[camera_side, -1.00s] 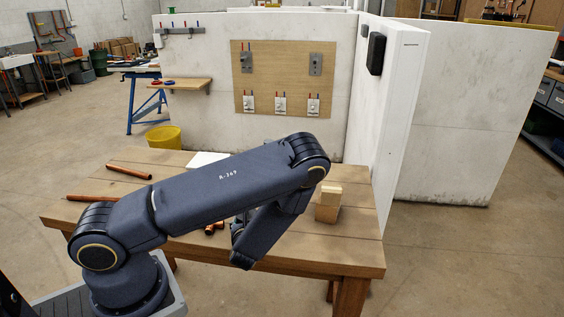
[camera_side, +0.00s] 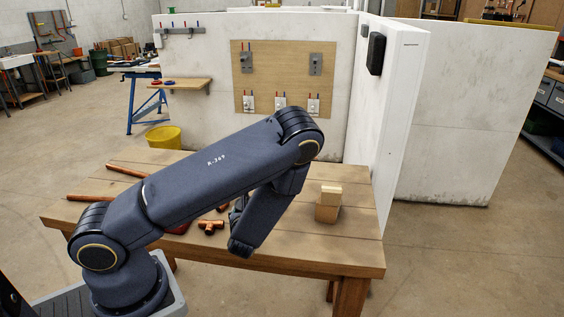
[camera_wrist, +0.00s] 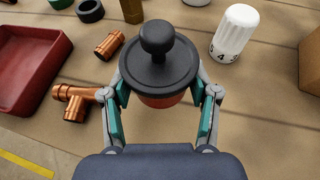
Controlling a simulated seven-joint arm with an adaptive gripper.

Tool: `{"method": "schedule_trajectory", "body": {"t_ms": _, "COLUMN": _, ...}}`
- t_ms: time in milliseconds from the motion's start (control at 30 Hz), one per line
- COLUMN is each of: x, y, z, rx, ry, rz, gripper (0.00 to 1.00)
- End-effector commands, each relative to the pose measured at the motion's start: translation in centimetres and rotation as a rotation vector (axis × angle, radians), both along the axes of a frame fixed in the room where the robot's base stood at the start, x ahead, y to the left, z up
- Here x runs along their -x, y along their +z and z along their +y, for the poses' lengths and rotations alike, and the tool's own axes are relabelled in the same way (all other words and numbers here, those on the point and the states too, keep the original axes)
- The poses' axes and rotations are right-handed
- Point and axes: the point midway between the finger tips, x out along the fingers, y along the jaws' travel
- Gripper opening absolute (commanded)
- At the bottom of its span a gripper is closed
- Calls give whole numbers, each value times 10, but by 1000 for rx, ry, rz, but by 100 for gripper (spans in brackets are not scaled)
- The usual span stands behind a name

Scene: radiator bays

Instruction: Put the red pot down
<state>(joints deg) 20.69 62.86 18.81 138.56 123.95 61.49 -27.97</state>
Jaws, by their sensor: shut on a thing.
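The red pot (camera_wrist: 160,101) is in the wrist view, between my fingers, with a black lid and a black round knob on top. Its reddish body shows only as a strip below the lid. My gripper (camera_wrist: 161,92) is shut on the pot, with one green-padded finger on each side. The pot looks upright. I cannot tell whether its base touches the wooden table (camera_wrist: 265,115). In the side view my arm hides the pot and most of the gripper.
Copper fittings (camera_wrist: 75,103) and a red tray (camera_wrist: 30,60) lie left of the pot. A white numbered knob (camera_wrist: 235,33) stands to its right. Wooden blocks (camera_side: 328,206) stand on the table.

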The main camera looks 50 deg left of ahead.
Motion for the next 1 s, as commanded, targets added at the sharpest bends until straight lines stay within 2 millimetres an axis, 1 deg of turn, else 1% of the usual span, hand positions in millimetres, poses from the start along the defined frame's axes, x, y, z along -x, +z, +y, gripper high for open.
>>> {"method": "schedule_trajectory", "body": {"t_ms": 33, "x": -1, "y": 13, "z": 0, "rx": 1, "ry": 2, "rz": -9, "gripper": 6}}
{"method": "schedule_trajectory", "body": {"t_ms": 200, "x": 0, "y": 43, "z": 0, "rx": 1, "ry": 0, "rz": -7, "gripper": 6}}
{"method": "schedule_trajectory", "body": {"t_ms": 300, "x": 0, "y": 53, "z": 0, "rx": 0, "ry": -3, "rz": -5, "gripper": 6}}
{"method": "schedule_trajectory", "body": {"t_ms": 367, "x": -3, "y": 56, "z": -2, "rx": 0, "ry": -23, "rz": -3, "gripper": 6}}
{"method": "schedule_trajectory", "body": {"t_ms": 467, "x": -19, "y": 55, "z": -12, "rx": 0, "ry": -101, "rz": -3, "gripper": 6}}
{"method": "schedule_trajectory", "body": {"t_ms": 567, "x": -51, "y": 55, "z": -23, "rx": 0, "ry": -209, "rz": -8, "gripper": 6}}
{"method": "schedule_trajectory", "body": {"t_ms": 600, "x": -66, "y": 56, "z": -27, "rx": 0, "ry": -257, "rz": -10, "gripper": 6}}
{"method": "schedule_trajectory", "body": {"t_ms": 700, "x": -101, "y": 67, "z": -28, "rx": -2, "ry": -357, "rz": -14, "gripper": 6}}
{"method": "schedule_trajectory", "body": {"t_ms": 800, "x": -126, "y": 82, "z": -22, "rx": -3, "ry": -411, "rz": -13, "gripper": 6}}
{"method": "schedule_trajectory", "body": {"t_ms": 900, "x": -136, "y": 93, "z": -10, "rx": -3, "ry": -414, "rz": -8, "gripper": 6}}
{"method": "schedule_trajectory", "body": {"t_ms": 1000, "x": -137, "y": 95, "z": 1, "rx": -2, "ry": -393, "rz": -5, "gripper": 6}}
